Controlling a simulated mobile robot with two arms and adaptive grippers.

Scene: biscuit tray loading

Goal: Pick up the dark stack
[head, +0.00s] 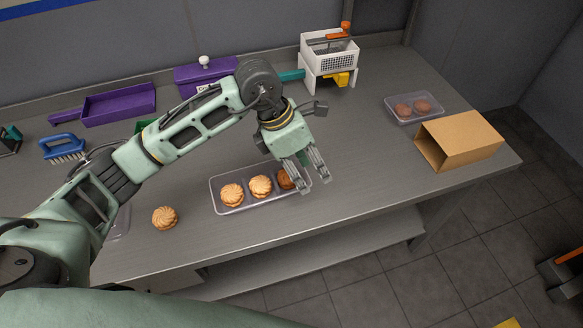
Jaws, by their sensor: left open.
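A clear tray (246,206) lies near the front of the steel table. Two pale biscuit stacks (231,195) and (261,186) sit in its left and middle parts. A darker brown stack (285,179) sits in its right part, partly hidden by my left gripper (314,186). The gripper is open and points down over the tray's right end, with its fingers at and just right of the dark stack. Nothing shows between the fingers; whether they touch the stack, I cannot tell. My right gripper is not in view.
A loose pale biscuit stack (165,218) lies left of the tray. Another clear tray (390,115) with dark round biscuits (422,105) stands at the right, beside an open cardboard box (462,138). A purple tray (119,104), a blue brush (62,147) and a white rack (328,55) stand behind.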

